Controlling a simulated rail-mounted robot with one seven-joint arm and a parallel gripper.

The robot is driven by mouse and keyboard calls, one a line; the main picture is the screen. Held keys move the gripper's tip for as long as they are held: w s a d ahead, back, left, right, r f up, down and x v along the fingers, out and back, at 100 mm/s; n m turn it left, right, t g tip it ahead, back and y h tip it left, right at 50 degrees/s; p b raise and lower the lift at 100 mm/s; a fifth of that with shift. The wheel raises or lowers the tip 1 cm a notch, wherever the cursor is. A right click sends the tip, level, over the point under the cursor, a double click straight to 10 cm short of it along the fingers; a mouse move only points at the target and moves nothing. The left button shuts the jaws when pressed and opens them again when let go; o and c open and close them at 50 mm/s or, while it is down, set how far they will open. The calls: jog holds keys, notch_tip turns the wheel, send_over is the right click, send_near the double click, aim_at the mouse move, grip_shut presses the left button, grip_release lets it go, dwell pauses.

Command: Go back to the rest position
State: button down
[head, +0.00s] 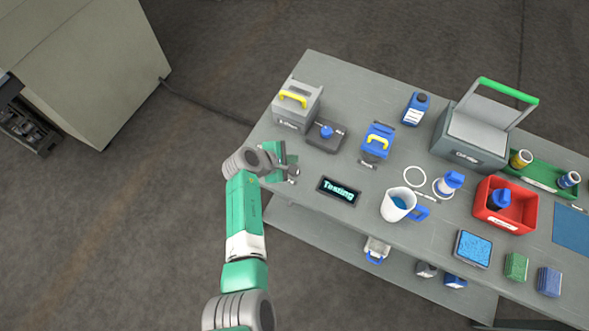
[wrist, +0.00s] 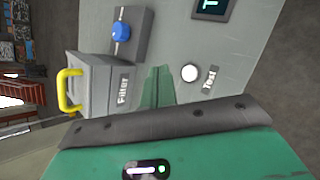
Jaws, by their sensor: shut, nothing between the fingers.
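My gripper (head: 291,168) is over the left end of the grey workbench (head: 330,75), with its fingers together and empty. In the wrist view the green fingers (wrist: 157,88) show beside a round white button (wrist: 190,73) labelled "Test". They look apart from it in that view, but I cannot tell their height over the bench. A dark display (head: 339,190) reads "Testing" to the right of the gripper. My green arm reaches up from the bottom of the head view.
A grey "Filter" box (head: 296,108) with a yellow handle and a blue-knobbed unit (head: 325,137) stand close behind the gripper. A white jug (head: 397,204), red bin (head: 505,205) and grey case (head: 468,137) stand farther right. Open floor lies left of the bench.

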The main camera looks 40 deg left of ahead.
dwell(0.3)
jog(key=w+r+m+t+y, duration=0.1)
jog(key=w+r+m+y, duration=0.35)
jog(key=r, duration=0.85)
jog(key=w+d+r+m+t, duration=0.2)
jog(key=d+r+m, duration=0.15)
jog(key=r, duration=0.55)
jog(key=w+d+r+m+t, duration=0.2)
jog(key=d+r+m, duration=0.15)
jog(key=r, duration=0.55)
jog(key=w+d+r+m+t, duration=0.2)
jog(key=d+r+m, duration=0.15)
jog(key=r, duration=0.65)
jog(key=s+d+r+m+t+h, duration=0.2)
jog(key=s+d+r+m+t, duration=0.25)
jog(key=s+d+r, duration=0.6)
jog(key=s+d+r+m+t+h, duration=0.1)
jog(key=s+d+r+m+t, duration=0.45)
jog(key=d+r, duration=0.75)
notch_tip(320, 180, up, 28)
jog(key=s+a+g+p, duration=0.1)
jog(key=s+p, duration=0.2)
jog(key=p, duration=2.1)
jog(key=shift+r+m+p, duration=0.25)
jog(key=shift+m+p, duration=0.15)
